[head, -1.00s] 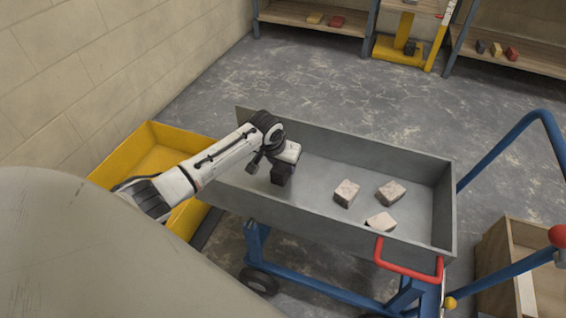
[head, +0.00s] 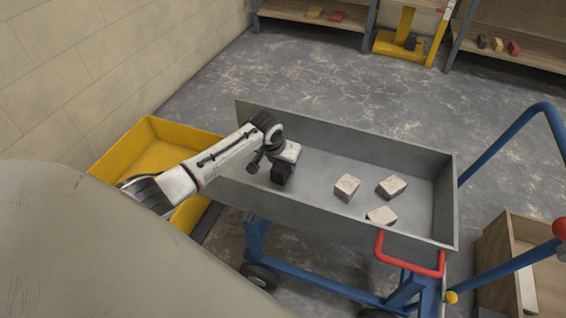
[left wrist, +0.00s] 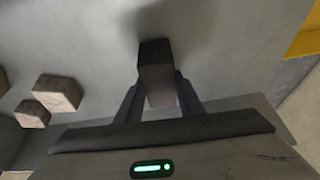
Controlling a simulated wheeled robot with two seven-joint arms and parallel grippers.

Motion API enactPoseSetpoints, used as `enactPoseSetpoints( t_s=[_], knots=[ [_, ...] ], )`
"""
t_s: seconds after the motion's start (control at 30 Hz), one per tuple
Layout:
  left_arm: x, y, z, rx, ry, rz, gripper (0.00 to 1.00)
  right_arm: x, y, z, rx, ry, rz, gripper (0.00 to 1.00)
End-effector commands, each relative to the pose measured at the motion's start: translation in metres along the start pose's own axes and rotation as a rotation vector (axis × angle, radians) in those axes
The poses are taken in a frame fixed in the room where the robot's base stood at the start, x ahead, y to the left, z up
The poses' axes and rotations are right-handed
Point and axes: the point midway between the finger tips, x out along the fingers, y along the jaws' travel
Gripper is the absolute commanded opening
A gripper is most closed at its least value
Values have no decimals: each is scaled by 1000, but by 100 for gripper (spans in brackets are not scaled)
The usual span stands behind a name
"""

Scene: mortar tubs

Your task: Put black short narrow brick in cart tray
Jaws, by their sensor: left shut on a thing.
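My left gripper (head: 283,166) reaches into the left part of the grey cart tray (head: 345,143), fingers pointing down. It is shut on the black brick (left wrist: 156,65), which shows between the two fingers in the left wrist view. In the head view the black brick (head: 281,176) is a dark block under the gripper, partly covered by it. It is low over the tray floor; I cannot tell whether it touches. The left gripper also shows in the left wrist view (left wrist: 158,85). My right gripper is not in view.
Several pale bricks lie in the tray, one of them near its middle (head: 347,187). A yellow tub (head: 150,130) stands left of the cart. A blue handle (head: 510,140) and a wooden crate (head: 510,225) are at right. Shelves with bricks stand at the back.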

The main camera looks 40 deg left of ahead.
Motion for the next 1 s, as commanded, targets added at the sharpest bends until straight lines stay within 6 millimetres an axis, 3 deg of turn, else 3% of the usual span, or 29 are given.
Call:
enactPoseSetpoints(
  t_s=[0.23,0.27,0.37,0.73,1.0],
  knots=[
    [4,0,1,0,2,0,0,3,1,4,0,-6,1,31],
    [4,0,0,0,3,0,38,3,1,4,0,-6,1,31],
    [4,0,1,0,2,0,54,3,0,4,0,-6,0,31],
    [3,0,2,0,-2,0,56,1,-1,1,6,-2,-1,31],
    [-48,0,0,2,1,0,56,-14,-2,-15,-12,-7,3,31]
  ],
)
